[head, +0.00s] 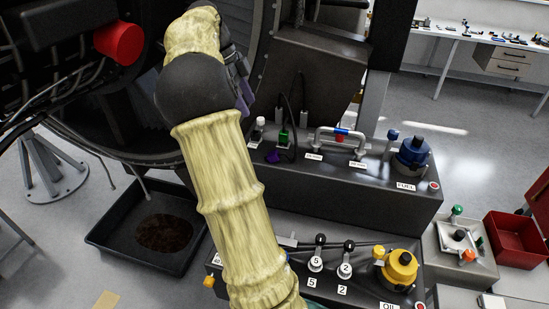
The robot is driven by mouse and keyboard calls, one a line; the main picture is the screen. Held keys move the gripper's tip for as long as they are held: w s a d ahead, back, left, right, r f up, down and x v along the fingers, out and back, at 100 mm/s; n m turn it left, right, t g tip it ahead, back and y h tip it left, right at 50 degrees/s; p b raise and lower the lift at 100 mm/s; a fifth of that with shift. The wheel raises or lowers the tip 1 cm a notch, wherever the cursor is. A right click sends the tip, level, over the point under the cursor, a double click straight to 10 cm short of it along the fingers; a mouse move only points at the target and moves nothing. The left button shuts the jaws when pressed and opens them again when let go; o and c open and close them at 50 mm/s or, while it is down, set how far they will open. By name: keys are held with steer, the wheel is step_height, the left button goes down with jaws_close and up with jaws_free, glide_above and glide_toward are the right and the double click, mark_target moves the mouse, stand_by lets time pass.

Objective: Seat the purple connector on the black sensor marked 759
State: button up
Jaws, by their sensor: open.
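A small purple connector (273,156) lies on the top of the dark upper bench, beside a green plug and near a black cable. Dark grey and purple-grey parts at the end of my arm, which look like my gripper (243,98), show just right of the black elbow. They are above and left of the connector and apart from it. The jaws look open and empty, but the fingertips are mostly hidden behind the arm. No black sensor with a readable 759 shows; the small labels on the bench are too small to read.
A green plug (283,137) and a silver pipe with a blue and red handle (341,132) stand on the bench. A blue cap (413,152) marked FUEL is right. Below are two levers (346,258) and a yellow cap (400,267). A black drip tray (110,240) is left.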

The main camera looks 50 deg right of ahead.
stand_by(0.3)
steer(key=p, duration=0.2)
glide_above(273, 153)
steer(key=w+a, duration=0.1)
steer(key=w, duration=0.1)
step_height(273, 153, down, 11)
steer(key=shift+f, duration=0.1)
steer(key=shift+p+x, duration=1.2)
steer(key=shift+x, duration=1.35)
steer(key=shift+a, duration=0.1)
steer(key=c, duration=1.1)
